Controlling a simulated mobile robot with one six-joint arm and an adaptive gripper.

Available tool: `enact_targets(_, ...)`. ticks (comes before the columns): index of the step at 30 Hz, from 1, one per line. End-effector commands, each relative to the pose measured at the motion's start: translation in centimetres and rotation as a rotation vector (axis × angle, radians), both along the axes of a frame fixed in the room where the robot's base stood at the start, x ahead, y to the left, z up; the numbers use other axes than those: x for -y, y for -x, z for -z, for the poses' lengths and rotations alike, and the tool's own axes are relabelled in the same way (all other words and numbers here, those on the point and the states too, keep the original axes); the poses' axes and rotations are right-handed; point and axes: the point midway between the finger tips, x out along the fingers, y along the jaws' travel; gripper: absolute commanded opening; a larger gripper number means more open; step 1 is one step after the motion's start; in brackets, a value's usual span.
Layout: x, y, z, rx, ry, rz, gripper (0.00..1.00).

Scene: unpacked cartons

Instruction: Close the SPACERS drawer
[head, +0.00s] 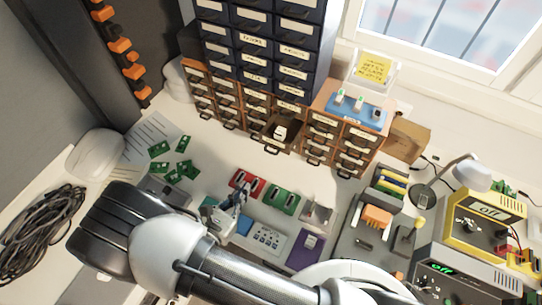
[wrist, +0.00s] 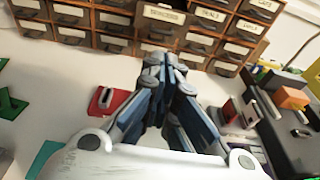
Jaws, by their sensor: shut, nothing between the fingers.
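In the head view, one small wooden drawer (head: 270,145) stands pulled out from the low row of the cabinet, with a white item (head: 280,132) showing at it. Its label is too small to read there. In the wrist view, a drawer front (wrist: 160,32) with a blurred label, possibly SPACERS, stands ahead of my fingertips at the top of the picture. My gripper (head: 240,192) is shut and empty above the bench, in front of the cabinet and apart from the drawer. It also shows in the wrist view (wrist: 162,68), where its fingers hide part of the bench.
Dark drawers (head: 255,45) rise above the wooden ones. A blue tray (head: 352,105) sits on the right-hand wooden cabinet. Red (head: 246,184) and green (head: 281,201) pieces lie near my gripper. Bare bench lies between them and the drawers. A lamp (head: 468,172) and instruments stand right.

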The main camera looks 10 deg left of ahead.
Motion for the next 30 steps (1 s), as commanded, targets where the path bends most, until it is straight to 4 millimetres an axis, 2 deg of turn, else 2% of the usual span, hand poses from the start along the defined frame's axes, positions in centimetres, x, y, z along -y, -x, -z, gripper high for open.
enact_targets(5,0.3,-1.2,0.6,0.0,0.006,-0.009,0.0)
enact_targets(15,2.8,-7.7,2.0,0.0,0.004,-0.003,0.0)
enact_targets(21,3.9,-11.0,2.7,0.0,0.004,-0.005,0.0)
enact_targets(25,4.2,-12.2,2.9,0.0,0.004,-0.007,0.0)
enact_targets(30,4.4,-12.8,3.0,-0.001,0.005,-0.008,0.0)
